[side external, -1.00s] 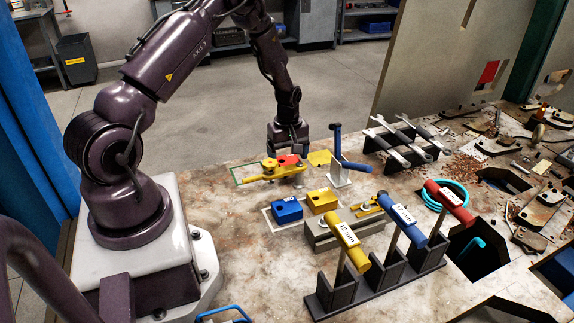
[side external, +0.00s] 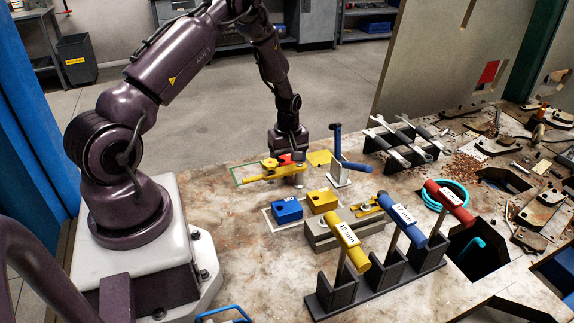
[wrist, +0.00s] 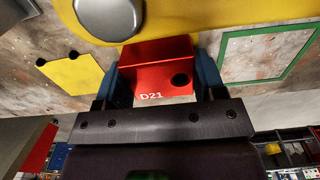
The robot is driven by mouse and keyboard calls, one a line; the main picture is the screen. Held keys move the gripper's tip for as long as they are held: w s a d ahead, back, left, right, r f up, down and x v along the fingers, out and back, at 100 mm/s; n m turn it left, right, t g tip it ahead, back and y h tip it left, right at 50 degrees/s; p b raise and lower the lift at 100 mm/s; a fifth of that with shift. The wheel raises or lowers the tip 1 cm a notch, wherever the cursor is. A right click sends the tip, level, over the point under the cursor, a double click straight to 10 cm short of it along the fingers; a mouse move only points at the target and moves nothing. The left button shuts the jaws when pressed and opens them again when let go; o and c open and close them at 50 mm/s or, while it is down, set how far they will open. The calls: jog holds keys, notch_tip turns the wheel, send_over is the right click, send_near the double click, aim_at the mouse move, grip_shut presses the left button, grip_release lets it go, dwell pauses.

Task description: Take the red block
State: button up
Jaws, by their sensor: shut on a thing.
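The red block (wrist: 158,62), marked D21 with a dark round hole, sits between the two fingers of my gripper (wrist: 158,85) in the wrist view. My gripper is shut on it, with a finger against each side. In the side external view the red block (side external: 285,159) shows only in part, below my gripper (side external: 289,152) and behind a yellow clamp arm (side external: 272,174). I cannot tell whether the block touches the surface beneath it.
The yellow arm with a grey round knob (wrist: 108,15) lies close past the block. A blue block (side external: 287,210) and a yellow block (side external: 322,201) sit nearer the camera. A blue-handled lever (side external: 338,150) stands close at right.

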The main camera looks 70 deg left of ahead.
aim_at(288, 159)
jog(key=shift+r, duration=3.75)
